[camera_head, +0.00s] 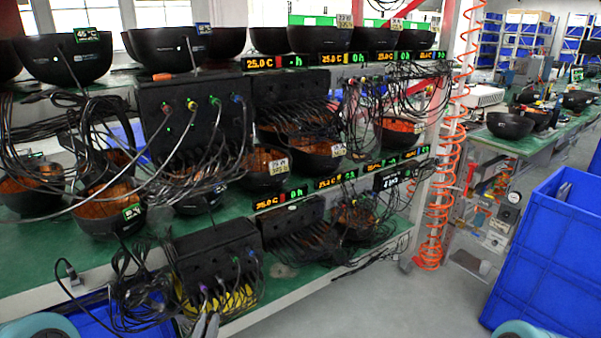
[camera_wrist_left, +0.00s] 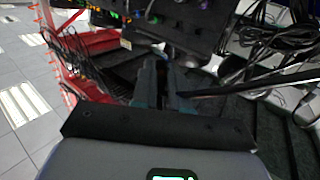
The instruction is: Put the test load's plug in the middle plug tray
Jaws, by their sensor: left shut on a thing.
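A black cable (camera_wrist_left: 250,83) runs to the right from beside the fingers. I cannot clearly tell the middle plug tray from the dark equipment around it. My right gripper is not in view.
Loose black cables (camera_head: 140,290) hang over a blue bin (camera_head: 92,318) at the lower left. The green shelf (camera_head: 285,275) holds black boxes and bowls. An orange coiled hose (camera_head: 432,225) hangs at the rack's right end.

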